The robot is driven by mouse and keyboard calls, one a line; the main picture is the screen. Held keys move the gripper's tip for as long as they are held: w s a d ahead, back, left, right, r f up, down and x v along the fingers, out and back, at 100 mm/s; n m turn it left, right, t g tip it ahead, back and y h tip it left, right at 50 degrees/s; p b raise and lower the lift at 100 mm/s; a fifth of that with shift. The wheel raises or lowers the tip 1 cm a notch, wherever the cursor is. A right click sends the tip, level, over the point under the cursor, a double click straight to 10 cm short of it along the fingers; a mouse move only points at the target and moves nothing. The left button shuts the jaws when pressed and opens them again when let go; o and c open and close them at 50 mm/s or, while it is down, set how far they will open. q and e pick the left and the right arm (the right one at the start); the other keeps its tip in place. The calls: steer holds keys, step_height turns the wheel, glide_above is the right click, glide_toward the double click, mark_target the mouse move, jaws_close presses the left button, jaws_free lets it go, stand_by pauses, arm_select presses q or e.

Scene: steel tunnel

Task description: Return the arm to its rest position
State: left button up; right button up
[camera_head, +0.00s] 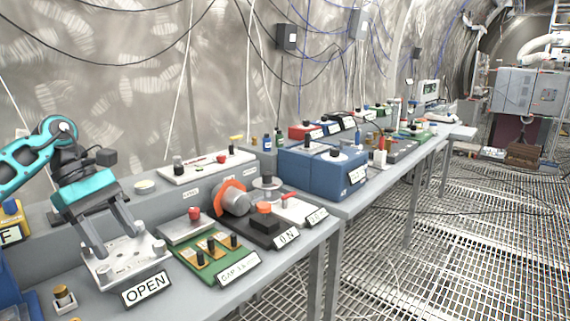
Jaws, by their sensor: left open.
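My left gripper (115,248) hangs from the teal arm that comes in from the left. Its two grey fingers point down, spread apart with nothing between them. They are over a white plate (148,249) with small fittings, beside the sign "OPEN" (146,288). I cannot tell whether the fingertips touch the plate. My right gripper is not in view.
A grey bench (215,300) runs away to the right. Near my gripper are a green board (211,257), a black box with an orange knob (264,222) and an orange-rimmed cylinder (233,198). Blue boxes (322,170) stand farther on. The grated floor (440,240) is open at right.

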arm_select(q)
steer(key=s+d+f+n+t+h+p, duration=0.1)
steer(key=d+f+n+t+h, duration=0.15)
steer(key=d+n+h, duration=0.4)
steer(key=s+d+f+n+t+h+p, duration=0.1)
steer(key=d+f+n+t+h, duration=0.2)
steer(key=d+n, duration=0.6)
steer(key=s+d+f+n+t+h+p, duration=0.15)
steer(key=d+n+t+h, duration=0.35)
steer(key=d, duration=0.5)
steer(key=s+a+f+n+y, duration=0.4)
steer(key=s+f+n+y, duration=0.1)
steer(key=n, duration=0.6)
steer(key=s+a+f+n+t+y+p, duration=0.1)
steer(key=s+a+f+n+y, duration=0.3)
steer(key=f+n, duration=0.5)
steer(key=s+a+f+n+t+y, duration=0.1)
steer(key=s+a+f+n+y, duration=0.3)
steer(key=n, duration=1.1)
steer(key=s+f+y, duration=0.3)
steer(key=y, duration=0.2)
steer(key=shift+s+p, duration=0.25)
steer(key=shift+p, duration=0.15)
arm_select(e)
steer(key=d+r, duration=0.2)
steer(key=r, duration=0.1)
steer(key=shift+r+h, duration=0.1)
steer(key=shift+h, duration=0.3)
